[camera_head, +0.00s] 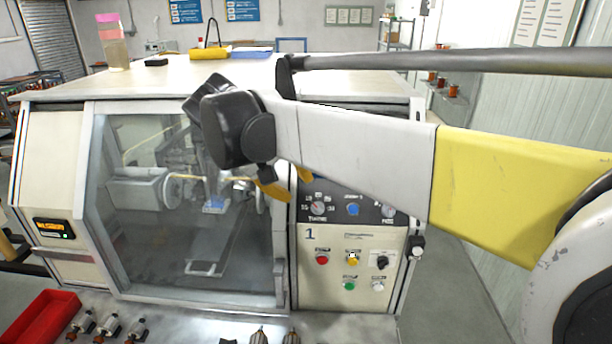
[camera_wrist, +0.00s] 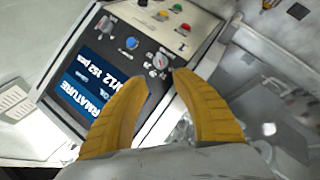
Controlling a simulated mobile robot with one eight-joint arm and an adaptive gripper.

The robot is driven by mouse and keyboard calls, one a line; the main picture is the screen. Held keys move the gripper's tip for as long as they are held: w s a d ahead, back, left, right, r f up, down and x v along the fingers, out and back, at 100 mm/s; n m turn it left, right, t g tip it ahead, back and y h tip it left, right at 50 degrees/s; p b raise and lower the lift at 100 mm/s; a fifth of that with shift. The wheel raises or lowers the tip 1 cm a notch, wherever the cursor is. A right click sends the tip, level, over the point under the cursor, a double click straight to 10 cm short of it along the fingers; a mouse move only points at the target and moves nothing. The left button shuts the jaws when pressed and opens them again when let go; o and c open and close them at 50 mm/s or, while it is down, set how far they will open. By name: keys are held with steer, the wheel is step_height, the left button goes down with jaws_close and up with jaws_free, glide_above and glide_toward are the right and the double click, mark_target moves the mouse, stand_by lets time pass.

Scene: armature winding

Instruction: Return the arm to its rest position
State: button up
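My arm reaches in from the right in the head view, with a white and yellow link and a dark wrist. My gripper (camera_head: 287,182) has yellow fingers and hangs in front of the machine, near the top left of its control panel (camera_head: 347,262). In the wrist view my gripper (camera_wrist: 160,78) shows two yellow fingers spread apart with nothing between them. The control panel (camera_wrist: 133,65) lies beyond them, with its blue screen, knobs and coloured buttons. My wrist and arm hide part of the window and panel in the head view.
The winding machine (camera_head: 60,170) has a glass window (camera_head: 140,240) at left. A red tray (camera_head: 42,318) and several small armatures (camera_head: 108,327) lie on the front bench. Floor is clear at right.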

steer(key=s+d+f+m+y+b, duration=0.1)
steer(key=s+d+f+m+b, duration=0.1)
steer(key=s+d+f+b, duration=0.5)
steer(key=s+d+f+m+y+b, duration=0.15)
steer(key=s+d+f+b, duration=0.25)
steer(key=d+f+b, duration=0.75)
steer(key=s+d+f+m+b, duration=0.1)
steer(key=s+f+b, duration=0.1)
steer(key=f, duration=0.5)
steer(key=s+d+f+m+t+y+b, duration=0.1)
steer(key=s+d+f+b, duration=0.1)
steer(key=s+f, duration=0.3)
steer(key=s+d+f+m+y+b, duration=0.1)
steer(key=s+f+b, duration=0.2)
steer(key=f, duration=0.6)
steer(key=shift+s+d+t+b, duration=0.3)
steer(key=shift+s+d+b, duration=0.1)
steer(key=shift+b, duration=0.35)
